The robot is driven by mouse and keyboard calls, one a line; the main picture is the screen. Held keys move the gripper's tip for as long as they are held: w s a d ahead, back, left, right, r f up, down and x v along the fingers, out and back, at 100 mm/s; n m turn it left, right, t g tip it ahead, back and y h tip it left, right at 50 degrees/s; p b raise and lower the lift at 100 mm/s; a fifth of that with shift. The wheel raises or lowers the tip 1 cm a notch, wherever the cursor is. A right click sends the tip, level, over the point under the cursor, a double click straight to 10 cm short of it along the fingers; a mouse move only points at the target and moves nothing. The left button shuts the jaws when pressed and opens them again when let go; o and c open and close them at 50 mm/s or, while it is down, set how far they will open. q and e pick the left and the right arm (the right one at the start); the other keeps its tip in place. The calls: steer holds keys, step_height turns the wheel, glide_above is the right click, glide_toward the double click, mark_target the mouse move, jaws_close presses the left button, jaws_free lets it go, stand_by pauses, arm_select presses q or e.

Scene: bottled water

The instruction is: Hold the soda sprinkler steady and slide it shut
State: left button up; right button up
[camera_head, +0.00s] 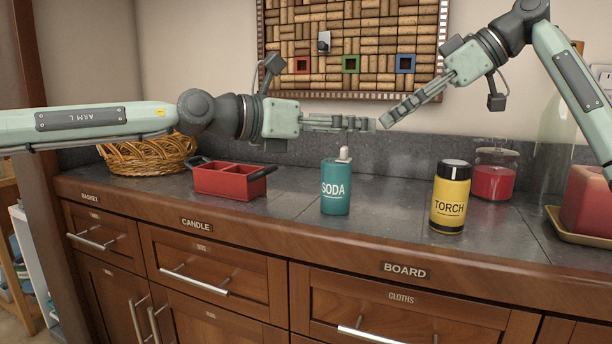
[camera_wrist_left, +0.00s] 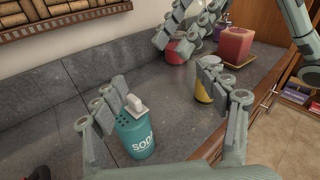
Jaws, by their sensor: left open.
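The soda sprinkler (camera_head: 335,194) is a teal can marked SODA, upright on the grey counter. In the left wrist view (camera_wrist_left: 136,138) its top shows dark holes, with a pale slider (camera_wrist_left: 135,104) at the far side of the top. My left gripper (camera_head: 370,123) is open and empty, above the sprinkler and apart from it. Its fingers also show in the left wrist view (camera_wrist_left: 155,98). My right gripper (camera_head: 383,122) is higher, to the right of the sprinkler; its two fingers look apart and empty in the left wrist view (camera_wrist_left: 175,42).
A yellow TORCH canister (camera_head: 450,198) stands right of the sprinkler. A red caddy (camera_head: 226,181) and a wicker basket (camera_head: 148,153) are to the left. A red-filled jar (camera_head: 492,182) and a red block on a tray (camera_head: 580,238) are at right. The counter around the sprinkler is clear.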

mark_target(337, 184)
arm_select(q)
steer(key=a+f+y, duration=0.1)
steer(key=a+f, duration=0.1)
steer(key=f, duration=0.1)
steer(key=w+a+f+y, duration=0.1)
steer(key=a+f, duration=0.1)
steer(key=f, duration=0.1)
steer(key=a+f+y, duration=0.1)
steer(key=a+f, duration=0.1)
steer(key=f, duration=0.1)
steer(key=shift+w, duration=0.3)
steer(key=shift+w+d+f+g+y, duration=0.15)
steer(key=shift+d+f+g+y, duration=0.05)
steer(key=shift+g+y, duration=0.1)
steer(key=x, duration=0.7)
steer(key=shift+r, duration=0.1)
steer(key=c, duration=1.4)
